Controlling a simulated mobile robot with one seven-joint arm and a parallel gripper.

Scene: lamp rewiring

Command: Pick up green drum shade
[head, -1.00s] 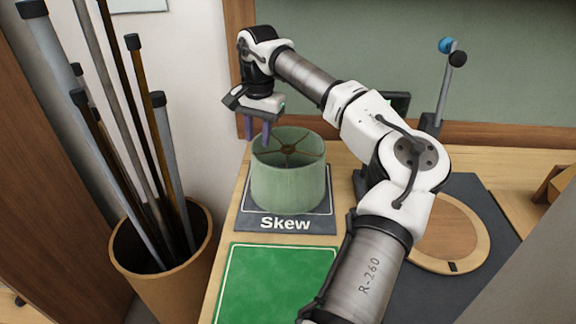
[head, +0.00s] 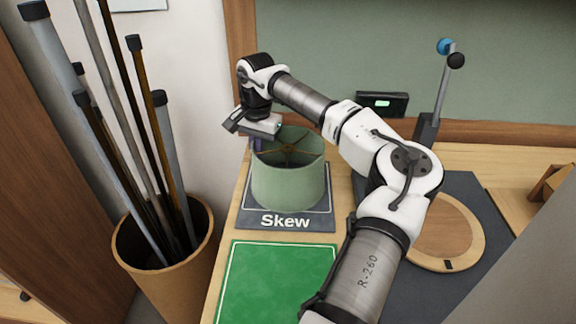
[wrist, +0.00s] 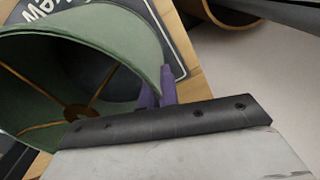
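The green drum shade (head: 288,187) stands upright on the dark mat marked "Skew" (head: 285,222). Its open top shows thin brown spokes meeting at a central ring. My gripper (head: 256,145) is down at the shade's far left rim. In the wrist view, the purple fingers (wrist: 158,90) are close together, one on each side of the shade's wall (wrist: 130,35), and look shut on it. The fingertips are partly hidden in both views.
A green mat (head: 278,285) lies in front of the shade. A bin (head: 165,245) of several tall tubes stands to the left, below the table edge. A round wooden disc (head: 445,235) lies at right, near a lever (head: 440,95) and a small black box (head: 382,104).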

